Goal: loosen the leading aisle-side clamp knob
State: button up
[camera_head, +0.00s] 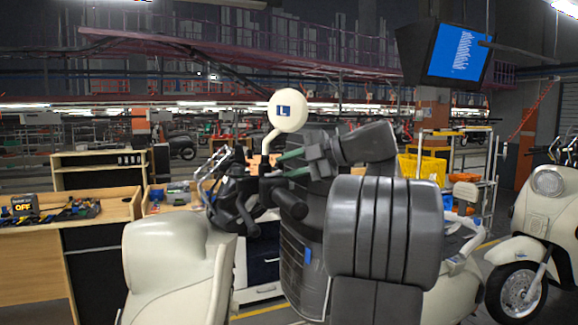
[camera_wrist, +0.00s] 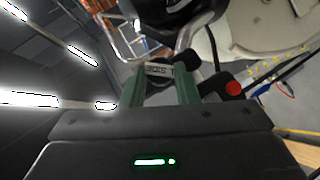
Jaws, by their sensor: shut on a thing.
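My gripper reaches in from the right in the head view, with green fingers (camera_head: 277,158) at the scooter's handlebar area. In the wrist view its two green fingers (camera_wrist: 162,84) are closed around a dark part with a pale lettered label (camera_wrist: 158,70). I cannot tell whether this part is the clamp knob. A red round knob (camera_wrist: 233,88) on a black fitting sits just right of the fingers, apart from them. In the head view a tan block (camera_head: 262,164) is by the fingertips, below a white disc marked L (camera_head: 288,110) on a pale stem.
A cream scooter body (camera_head: 172,262) stands in front, with black handlebar parts (camera_head: 232,200) close to my gripper. A wooden workbench (camera_head: 60,222) with tools is at left. Another scooter (camera_head: 540,225) and a rack with a yellow crate (camera_head: 424,168) are at right.

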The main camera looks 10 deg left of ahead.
jog(key=shift+w+r+m+g+h, duration=0.1)
jog(key=shift+m+g+h, duration=0.5)
jog(key=shift+h, duration=0.1)
dwell(0.3)
jog(key=o, duration=1)
jog(key=shift+c, duration=0.2)
jog(key=shift+a+r, duration=0.1)
